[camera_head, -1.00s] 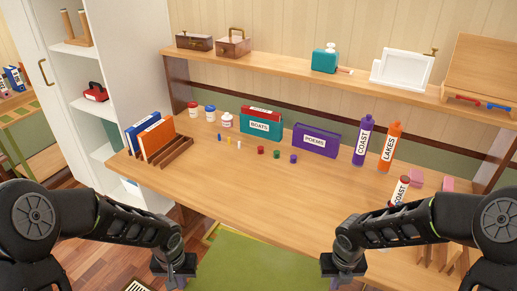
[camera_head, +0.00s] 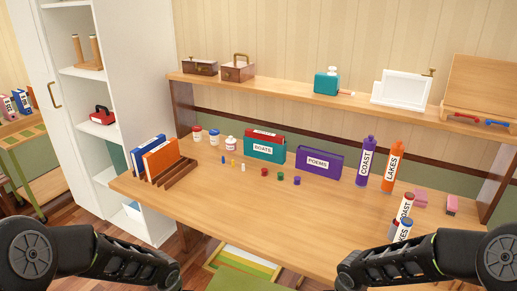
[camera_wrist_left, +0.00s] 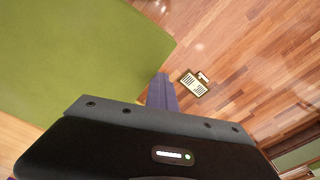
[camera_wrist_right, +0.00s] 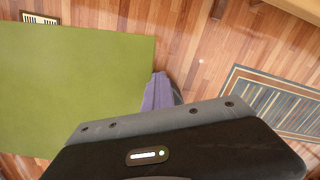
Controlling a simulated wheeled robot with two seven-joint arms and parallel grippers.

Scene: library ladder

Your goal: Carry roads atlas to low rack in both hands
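A large flat green board, which I take for the roads atlas, shows in the left wrist view (camera_wrist_left: 85,55) and the right wrist view (camera_wrist_right: 75,85). No title shows on it. My left gripper (camera_wrist_left: 162,92) is at one side edge and my right gripper (camera_wrist_right: 158,92) at the opposite edge. Both look shut on it, though the contact is partly hidden. Under the desk front, a low wooden frame (camera_head: 213,262) holds green, white and yellow sheets. It may be the low rack; it is partly cut off.
The desk (camera_head: 270,210) ahead carries a book rack (camera_head: 178,176), a teal BOATS box (camera_head: 264,148), a purple POEMS box (camera_head: 318,160) and several tubes. A white cabinet (camera_head: 140,110) stands left. Wood floor, a vent (camera_wrist_left: 194,84) and a striped rug (camera_wrist_right: 275,100) lie below.

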